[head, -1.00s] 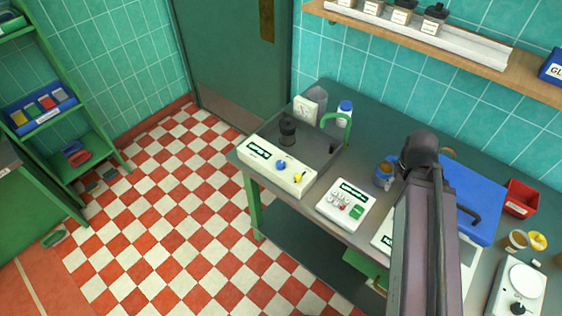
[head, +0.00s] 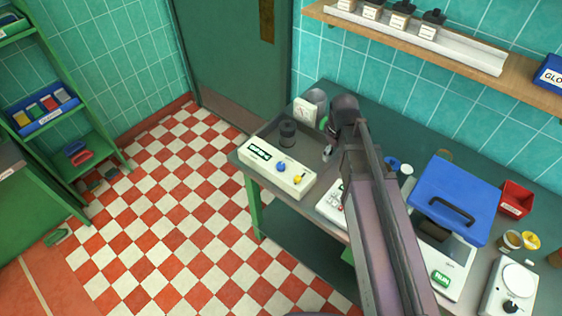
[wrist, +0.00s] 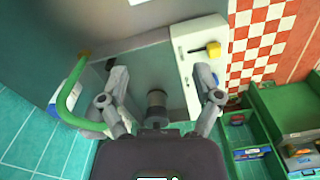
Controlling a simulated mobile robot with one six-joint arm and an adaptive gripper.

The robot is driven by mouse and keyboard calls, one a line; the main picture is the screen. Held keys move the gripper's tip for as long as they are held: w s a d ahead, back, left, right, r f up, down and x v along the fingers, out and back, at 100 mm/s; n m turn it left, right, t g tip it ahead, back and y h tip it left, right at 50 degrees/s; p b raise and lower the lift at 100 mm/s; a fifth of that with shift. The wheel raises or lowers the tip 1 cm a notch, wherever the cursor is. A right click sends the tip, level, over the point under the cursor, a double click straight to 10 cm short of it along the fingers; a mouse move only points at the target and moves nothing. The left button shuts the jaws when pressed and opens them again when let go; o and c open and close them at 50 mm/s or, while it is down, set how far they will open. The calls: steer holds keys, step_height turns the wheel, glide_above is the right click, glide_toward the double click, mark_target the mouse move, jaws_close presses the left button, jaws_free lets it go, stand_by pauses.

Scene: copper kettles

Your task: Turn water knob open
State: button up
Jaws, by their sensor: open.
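The white control panel (head: 270,165) at the front of the sink carries a blue knob (head: 281,167) and a yellow knob (head: 299,179). I cannot read which one is for water. A dark cylinder (wrist: 156,103) stands between and below the fingers. The green faucet (wrist: 68,100) is left of the left finger.
A white dial device (head: 305,110) stands at the back of the sink. A machine with a raised blue lid (head: 455,195), a red bin (head: 516,200) and a white scale-like device (head: 514,288) are to the right. The checkered floor (head: 190,215) in front is clear.

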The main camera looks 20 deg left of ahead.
mark_target(280, 165)
steer(key=a+r+n+p, duration=0.1)
steer(key=a+n, duration=0.7)
steer(key=a, duration=0.9)
steer(key=shift+s+r+p, duration=0.35)
steer(key=shift+r+p, duration=0.05)
steer(key=shift+r, duration=0.2)
steer(key=shift+f, duration=0.1)
step_height(280, 165, down, 14)
steer(key=b, duration=1.3)
steer(key=shift+r+b, duration=0.2)
steer(key=shift+b, duration=0.2)
steer(key=shift+c, duration=0.2)
jaws_close()
